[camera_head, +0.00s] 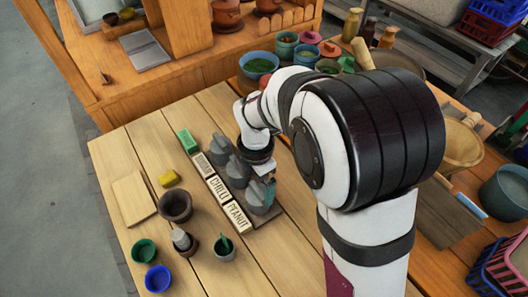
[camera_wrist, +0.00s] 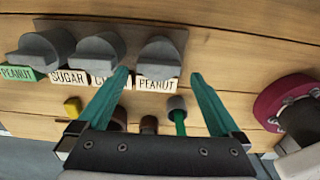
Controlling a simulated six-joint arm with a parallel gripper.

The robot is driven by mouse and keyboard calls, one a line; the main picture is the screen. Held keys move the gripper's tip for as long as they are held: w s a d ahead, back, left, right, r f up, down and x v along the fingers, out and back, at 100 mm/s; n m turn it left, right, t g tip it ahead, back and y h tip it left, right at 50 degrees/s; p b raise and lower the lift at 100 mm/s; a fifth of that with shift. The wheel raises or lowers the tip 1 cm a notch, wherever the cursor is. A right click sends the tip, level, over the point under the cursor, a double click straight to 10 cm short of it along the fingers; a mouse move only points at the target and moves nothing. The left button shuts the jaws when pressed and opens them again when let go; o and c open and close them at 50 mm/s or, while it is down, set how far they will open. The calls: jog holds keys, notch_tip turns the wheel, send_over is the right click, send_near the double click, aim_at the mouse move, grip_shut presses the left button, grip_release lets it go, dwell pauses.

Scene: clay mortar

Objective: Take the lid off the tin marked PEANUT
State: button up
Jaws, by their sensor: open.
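Three grey tins with grey lids stand in a row on the wooden table, behind cream labels. The tin behind the PEANUT label (camera_head: 237,217) is the nearest in the head view; its lid (camera_head: 257,197) has a raised ridge. In the wrist view this lid (camera_wrist: 160,57) appears between my fingertips, above its PEANUT label (camera_wrist: 157,86). My gripper (camera_wrist: 159,75) is open and empty, its teal fingers apart. In the head view my gripper (camera_head: 268,188) is over or beside the PEANUT tin and partly hides it. I cannot tell whether the fingers touch the lid.
The SUGAR (camera_wrist: 68,78) and CHILI (camera_head: 217,187) tins stand close alongside. A green block (camera_head: 188,141) lies past the SUGAR label. A brown mortar (camera_head: 175,206), a grey cup (camera_head: 224,249) and green and blue bowls stand in front. A wooden board (camera_head: 133,198) lies left.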

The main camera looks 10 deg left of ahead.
aim_at(258, 190)
notch_tip(258, 190, down, 4)
jog(key=shift+w, duration=0.1)
jog(key=c, duration=1.2)
jog(key=shift+o, duration=0.2)
jog(key=shift+r, duration=0.1)
